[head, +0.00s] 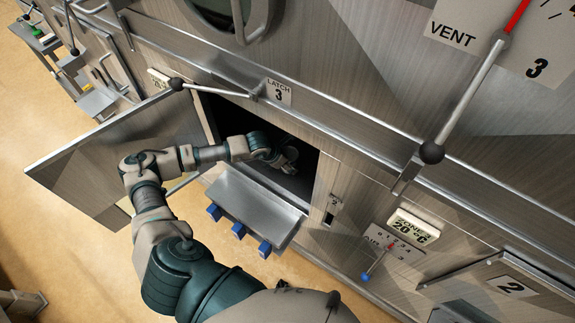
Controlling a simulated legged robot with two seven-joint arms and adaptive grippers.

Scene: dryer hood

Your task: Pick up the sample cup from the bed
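My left arm reaches from the bottom of the head view through an open hatch in the metal housing. My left gripper (289,164) is inside the dark opening, and its fingers are small and shaded. I cannot tell whether it is open or shut, or whether it touches anything. I cannot make out a sample cup for sure in the shadow around the fingers. The bed inside the hatch is mostly dark and partly hidden by the gripper. My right gripper is not in view.
The hatch door (115,150) stands swung open at the left. A metal tray (250,203) with blue tabs juts out below the opening. A latch lever (215,91) crosses above it. A vent lever (470,97) and a Zone 2 display (414,226) are at the right.

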